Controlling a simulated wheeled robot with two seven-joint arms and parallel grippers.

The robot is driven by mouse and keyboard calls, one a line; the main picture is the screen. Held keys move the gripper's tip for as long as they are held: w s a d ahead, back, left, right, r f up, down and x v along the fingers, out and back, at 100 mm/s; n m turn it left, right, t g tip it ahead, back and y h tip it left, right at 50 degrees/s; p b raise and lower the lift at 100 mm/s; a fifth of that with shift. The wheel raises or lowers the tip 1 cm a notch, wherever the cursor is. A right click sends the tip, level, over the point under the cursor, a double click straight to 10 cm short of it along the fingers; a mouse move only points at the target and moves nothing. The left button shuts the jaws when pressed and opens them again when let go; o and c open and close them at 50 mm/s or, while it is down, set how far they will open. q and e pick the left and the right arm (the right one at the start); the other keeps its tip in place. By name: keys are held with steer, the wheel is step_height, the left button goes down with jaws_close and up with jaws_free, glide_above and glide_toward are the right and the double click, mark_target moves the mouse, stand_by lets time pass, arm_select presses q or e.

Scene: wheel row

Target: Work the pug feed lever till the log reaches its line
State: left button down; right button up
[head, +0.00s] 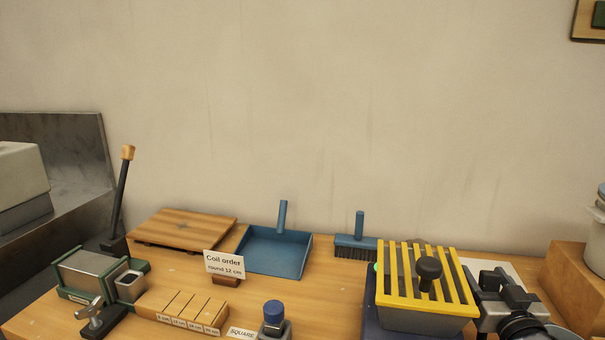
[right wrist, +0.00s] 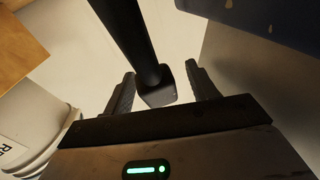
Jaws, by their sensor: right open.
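The pug (head: 95,274), a grey metal box in a green frame, sits at the left of the bench. Its square nozzle (head: 130,286) faces the wooden measuring block (head: 182,309) with cm labels. The feed lever (head: 119,195), a dark bar with a wooden tip, stands nearly upright behind the pug. No clay log shows at the nozzle. My right gripper (head: 497,288) is at the far right, well away from the lever. In the right wrist view it (right wrist: 160,88) is open, with a dark post (right wrist: 130,35) showing between its fingers; I cannot tell whether they touch. My left gripper is out of view.
A card (head: 225,263) reads "Coil order round 12 cm". A yellow-grated bin (head: 425,315) with a black knob stands beside my right gripper. A blue dustpan (head: 273,252), a brush (head: 356,245) and a wooden board (head: 182,227) lie at the back. A blue-capped piece (head: 274,312) stands front centre.

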steer(key=s+p, duration=0.2)
steer(key=s, duration=0.4)
steer(key=shift+a+f, duration=0.15)
stand_by(0.4)
